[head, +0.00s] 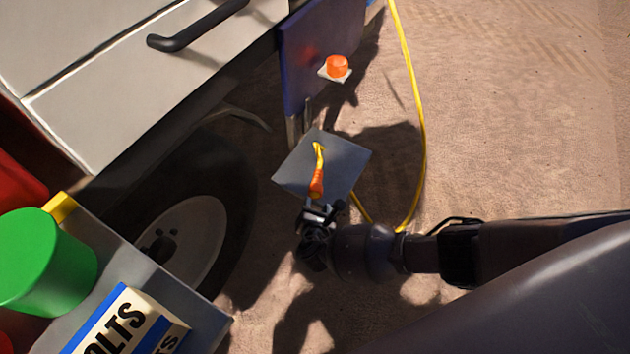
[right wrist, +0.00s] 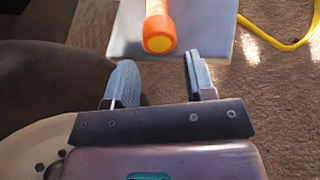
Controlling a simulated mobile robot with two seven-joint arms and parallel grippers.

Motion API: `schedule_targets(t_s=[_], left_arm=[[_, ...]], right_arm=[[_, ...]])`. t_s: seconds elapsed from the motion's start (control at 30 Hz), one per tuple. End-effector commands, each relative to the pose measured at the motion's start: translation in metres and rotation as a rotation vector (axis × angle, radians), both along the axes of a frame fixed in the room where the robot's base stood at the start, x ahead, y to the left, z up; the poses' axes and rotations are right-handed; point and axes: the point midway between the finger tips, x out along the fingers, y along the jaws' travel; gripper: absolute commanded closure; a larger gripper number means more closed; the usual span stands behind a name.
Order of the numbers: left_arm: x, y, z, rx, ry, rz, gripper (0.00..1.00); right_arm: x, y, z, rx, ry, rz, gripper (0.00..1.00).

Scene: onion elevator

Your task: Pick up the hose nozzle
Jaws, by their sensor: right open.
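The hose nozzle (head: 317,182) is orange with a yellow part at its far end. It rests on or over a square grey plate (head: 350,166) beside the vehicle's wheel. In the right wrist view the nozzle (right wrist: 158,28) points its round orange end toward me, ahead of the fingers and between their lines. My right gripper (head: 318,212) is open and empty, just below the nozzle's near end in the head view. Its two fingers (right wrist: 158,80) stand apart in the right wrist view. My left gripper is not in view.
A yellow hose (head: 421,130) curves over the dirt ground right of the plate. The wheel (head: 190,235) and white vehicle body (head: 150,80) stand left. An orange knob (head: 337,66) sits behind. A green can (head: 45,262) and a bolts box (head: 125,325) are lower left.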

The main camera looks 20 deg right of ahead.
Motion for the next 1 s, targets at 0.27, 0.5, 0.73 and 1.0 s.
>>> schedule_targets(t_s=[0.27,0.5,0.73,1.0], left_arm=[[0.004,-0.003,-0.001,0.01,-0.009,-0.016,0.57],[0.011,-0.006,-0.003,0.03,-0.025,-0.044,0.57],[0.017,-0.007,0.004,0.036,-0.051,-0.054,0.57],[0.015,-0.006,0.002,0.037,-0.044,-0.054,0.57]], right_arm=[[0.016,-0.006,-0.009,0.001,0.002,0.001,0.5],[0.041,-0.017,-0.022,-0.001,0.005,0.001,0.5],[0.052,-0.021,-0.02,0.0,-0.001,-0.001,0.5],[0.052,-0.021,-0.019,0.001,-0.003,-0.001,0.69]])
